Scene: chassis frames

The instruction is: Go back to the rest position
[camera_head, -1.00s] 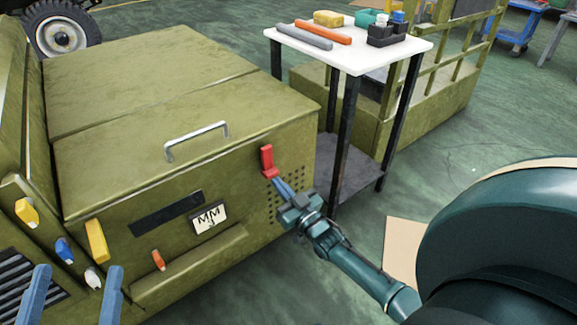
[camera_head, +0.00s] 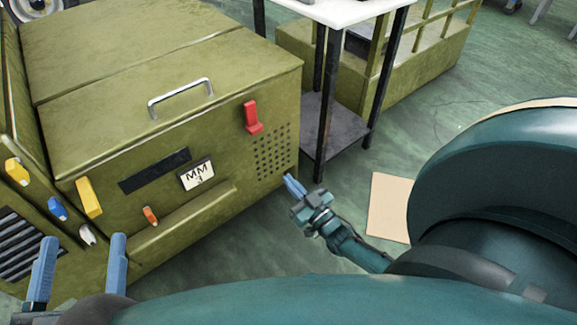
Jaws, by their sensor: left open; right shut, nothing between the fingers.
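My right gripper (camera_head: 292,185) is shut and empty, a little right of the green chassis box (camera_head: 200,85) and apart from its perforated front panel. My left gripper (camera_head: 82,262) is at the lower left, its two blue fingers wide apart with nothing between them. It is in front of the box's lower left part. A red lever (camera_head: 252,117) stands out from the box's front, up and to the left of the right gripper, and nothing touches it. My own arm links cover the bottom and the right side of the view.
The box has a metal handle (camera_head: 180,93), a yellow lever (camera_head: 89,198) and a small orange lever (camera_head: 150,215). A white-topped table (camera_head: 345,10) with black legs stands behind. A tan sheet (camera_head: 388,207) lies on the green floor. Open floor shows beyond it.

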